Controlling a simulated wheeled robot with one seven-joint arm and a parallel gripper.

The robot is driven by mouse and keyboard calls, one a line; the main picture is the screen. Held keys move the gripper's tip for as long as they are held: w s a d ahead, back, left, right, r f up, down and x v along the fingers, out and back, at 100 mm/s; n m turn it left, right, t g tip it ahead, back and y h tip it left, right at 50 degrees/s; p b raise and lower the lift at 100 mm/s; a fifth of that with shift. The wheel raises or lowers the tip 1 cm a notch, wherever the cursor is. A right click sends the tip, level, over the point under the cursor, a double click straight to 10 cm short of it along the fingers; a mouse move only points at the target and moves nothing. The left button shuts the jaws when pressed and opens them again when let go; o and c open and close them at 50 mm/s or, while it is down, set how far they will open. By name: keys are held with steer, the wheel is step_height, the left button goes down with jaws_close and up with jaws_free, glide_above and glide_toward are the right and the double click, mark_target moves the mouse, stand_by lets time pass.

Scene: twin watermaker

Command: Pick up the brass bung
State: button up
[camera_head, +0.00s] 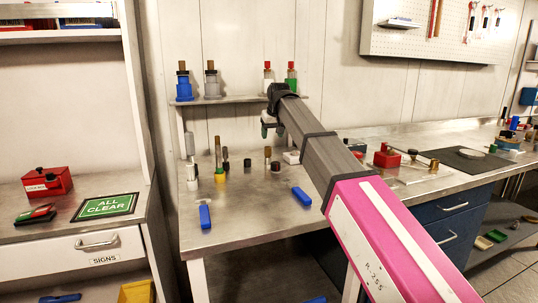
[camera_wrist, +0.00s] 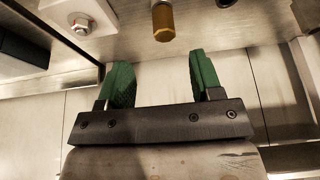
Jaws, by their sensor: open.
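My gripper (camera_wrist: 152,82) shows in the wrist view with its two green fingers spread wide and nothing between them. A brass-coloured, round-ended piece (camera_wrist: 162,24), likely the brass bung, lies beyond the fingertips near the top edge, apart from them; its upper part is cut off. In the head view my gripper (camera_head: 266,128) hangs at the arm's end, by the front of the raised shelf. Several brass-brown pieces stand there: a small one (camera_head: 267,153) on the bench below, a taller one (camera_head: 218,144) to its left, and tops on the shelf bottles. I cannot tell which one the wrist view shows.
A raised shelf (camera_head: 238,99) holds a blue bottle (camera_head: 184,90), a grey bottle (camera_head: 212,89) and two others. Two blue blocks (camera_head: 205,217) (camera_head: 301,196) lie on the steel bench (camera_head: 250,225). In the wrist view a white block with a hex bolt (camera_wrist: 80,22) lies left of the brass piece.

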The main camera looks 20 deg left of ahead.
mark_target(268, 147)
steer(key=x, duration=0.3)
steer(key=shift+w+a+f, duration=0.1)
steer(key=shift+f, duration=0.1)
steer(key=shift+a+x, duration=0.15)
steer(key=shift+x, duration=1.2)
steer(key=shift+a+x, duration=0.15)
steer(key=shift+x, duration=1.2)
steer(key=shift+r, duration=0.1)
steer(key=c, duration=1)
